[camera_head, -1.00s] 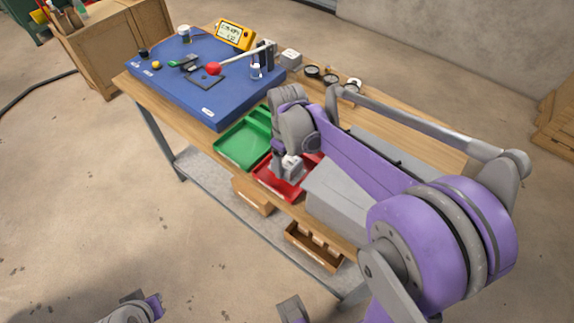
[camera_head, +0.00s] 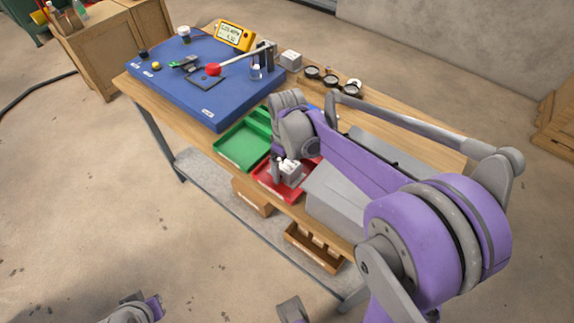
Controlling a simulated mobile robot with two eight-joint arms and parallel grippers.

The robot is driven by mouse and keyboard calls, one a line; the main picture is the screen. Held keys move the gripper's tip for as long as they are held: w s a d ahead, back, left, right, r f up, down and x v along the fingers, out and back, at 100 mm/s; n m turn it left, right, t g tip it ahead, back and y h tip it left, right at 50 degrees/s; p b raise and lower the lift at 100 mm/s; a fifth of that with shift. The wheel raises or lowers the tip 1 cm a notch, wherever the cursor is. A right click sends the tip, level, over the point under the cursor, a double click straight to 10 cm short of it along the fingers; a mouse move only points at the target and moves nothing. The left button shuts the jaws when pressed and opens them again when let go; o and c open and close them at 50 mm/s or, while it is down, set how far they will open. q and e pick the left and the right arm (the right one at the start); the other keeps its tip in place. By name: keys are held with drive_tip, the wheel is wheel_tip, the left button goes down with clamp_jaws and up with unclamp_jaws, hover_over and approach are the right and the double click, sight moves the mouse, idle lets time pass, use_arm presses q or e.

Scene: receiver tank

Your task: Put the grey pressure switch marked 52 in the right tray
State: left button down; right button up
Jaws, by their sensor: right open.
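A small pale grey block (camera_head: 290,169), which looks like the pressure switch, sits in the red tray (camera_head: 270,187), the right one of the two trays. The number on it is too small to read. My right gripper (camera_head: 281,172) is open, low over the red tray and right at the block. Its fingers are partly hidden by the block and my own wrist, so I cannot tell whether they still touch it. The green tray (camera_head: 238,150) is just left of the red one. My left gripper is not clearly in view.
A blue mat or board (camera_head: 190,85) with a red-knobbed lever (camera_head: 213,69) and a yellow meter (camera_head: 235,35) fills the table's far left. Another grey block (camera_head: 291,59) and several round gauges (camera_head: 330,79) stand behind my arm. A grey box (camera_head: 335,200) is right of the red tray.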

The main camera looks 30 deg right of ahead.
sight(287, 164)
use_arm(q)
drive_tip(key=shift+w+r+p, duration=0.1)
drive_tip(key=shift+r+p, duration=0.55)
drive_tip(key=shift+r, duration=0.05)
use_arm(e)
wheel_tip(287, 164, up, 12)
